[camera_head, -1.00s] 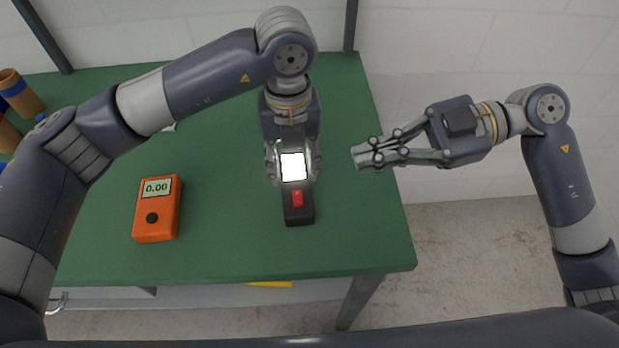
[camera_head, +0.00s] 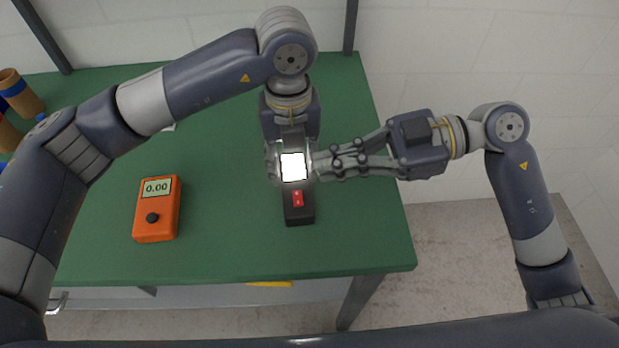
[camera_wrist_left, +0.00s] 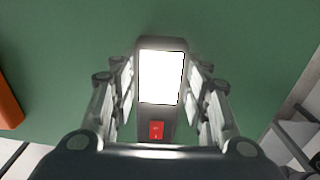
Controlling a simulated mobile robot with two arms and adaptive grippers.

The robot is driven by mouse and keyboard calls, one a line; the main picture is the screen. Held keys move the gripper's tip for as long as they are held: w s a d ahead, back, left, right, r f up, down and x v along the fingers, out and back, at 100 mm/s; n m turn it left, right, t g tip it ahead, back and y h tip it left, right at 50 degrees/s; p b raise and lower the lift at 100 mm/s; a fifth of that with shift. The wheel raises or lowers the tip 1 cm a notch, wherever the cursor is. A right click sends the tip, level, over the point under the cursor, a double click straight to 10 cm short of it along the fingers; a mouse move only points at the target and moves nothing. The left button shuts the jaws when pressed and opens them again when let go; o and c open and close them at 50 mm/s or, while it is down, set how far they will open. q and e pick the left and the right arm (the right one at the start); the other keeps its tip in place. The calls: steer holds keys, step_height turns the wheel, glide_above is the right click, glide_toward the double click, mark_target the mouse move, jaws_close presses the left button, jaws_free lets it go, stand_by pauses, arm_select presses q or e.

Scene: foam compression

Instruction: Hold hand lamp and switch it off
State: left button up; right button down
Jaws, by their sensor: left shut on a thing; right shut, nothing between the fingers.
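The black hand lamp (camera_head: 299,212) is over the green table, its square white panel glowing brightly. A red rocker switch (camera_head: 298,199) sits on the lamp's near part, below the panel. My left gripper (camera_head: 293,166) is shut on the lamp, with fingers on both sides of the lit panel. The left wrist view also shows the lamp (camera_wrist_left: 161,82) between the fingers, with the red switch (camera_wrist_left: 157,130) clear. My right gripper (camera_head: 322,165) is shut and empty, its fingertips just right of the lit panel, above and right of the switch. I cannot tell whether they touch the lamp or my left fingers.
An orange meter (camera_head: 157,208) reading 0.00 lies on the green table (camera_head: 230,240) to the left. Brown and blue cylinders (camera_head: 18,93) stand at the far left. The table's right edge is below my right arm. The table between meter and lamp is clear.

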mark_target(298, 198)
steer(key=x, duration=0.4)
steer(key=shift+r, duration=0.1)
step_height(298, 198, down, 3)
steer(key=shift+w+d+r, duration=0.1)
steer(key=shift+w+r, duration=0.05)
steer(key=shift+w, duration=0.05)
steer(key=shift+f, duration=0.7)
steer(key=shift+w, duration=0.1)
